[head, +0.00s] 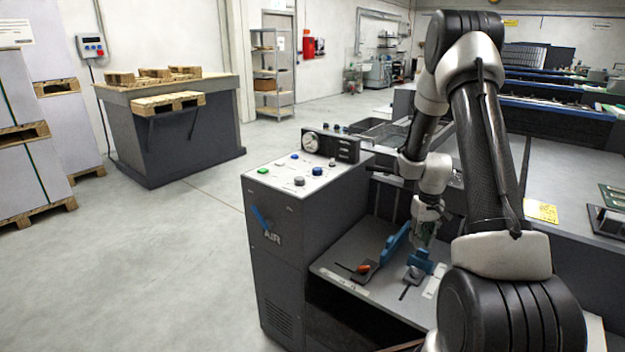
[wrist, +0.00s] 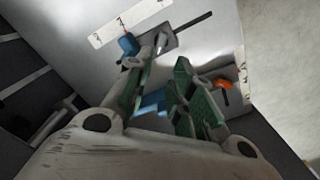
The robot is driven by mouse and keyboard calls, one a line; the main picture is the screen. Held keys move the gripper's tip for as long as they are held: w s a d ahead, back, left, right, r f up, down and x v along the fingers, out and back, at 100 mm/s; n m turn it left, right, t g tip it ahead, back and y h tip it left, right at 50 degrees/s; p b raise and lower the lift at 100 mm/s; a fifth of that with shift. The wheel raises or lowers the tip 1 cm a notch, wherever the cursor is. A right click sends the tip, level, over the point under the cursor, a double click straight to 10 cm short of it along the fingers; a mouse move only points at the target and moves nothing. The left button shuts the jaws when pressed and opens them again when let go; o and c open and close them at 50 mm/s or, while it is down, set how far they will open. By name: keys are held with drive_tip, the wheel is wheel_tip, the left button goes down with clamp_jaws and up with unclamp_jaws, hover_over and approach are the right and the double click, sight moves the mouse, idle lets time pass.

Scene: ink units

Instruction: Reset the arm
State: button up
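My gripper (head: 426,228) points down over the grey shelf of the ink unit, just above and behind its blue guides. In the wrist view my gripper (wrist: 162,80) shows two fingers with green pads, apart, with a gap between them. A blue part shows through the gap, and I see no finger closed on it. The long blue guide (head: 397,243) stands left of the fingertips in the head view; a shorter blue block (head: 420,261) is in front of them. My arm is folded high and bends down over the shelf.
An orange knob (head: 364,268) and a dark lever (head: 413,276) sit on slotted plates on the shelf. The control cabinet (head: 275,245) with buttons and a gauge rises left of the arm. A grey press surface lies right.

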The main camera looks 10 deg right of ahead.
drive_tip(key=s+a+m+g, duration=0.1)
drive_tip(key=s+a+g, duration=0.1)
drive_tip(key=s, duration=0.4)
drive_tip(key=s+a+r+t, duration=0.2)
drive_tip(key=s+a+r, duration=0.2)
drive_tip(key=r, duration=0.7)
drive_tip(key=s+a+r+n+t, duration=0.1)
drive_tip(key=s+a+r+t, duration=0.1)
drive_tip(key=s+a+r, duration=0.3)
drive_tip(key=s+a+r+n+t, duration=0.1)
drive_tip(key=s+a+r, duration=0.4)
drive_tip(key=s+r, duration=0.5)
drive_tip(key=shift+s+a+r+t, duration=0.2)
drive_tip(key=shift+s+r+t, duration=0.35)
drive_tip(key=shift+r, duration=2.85)
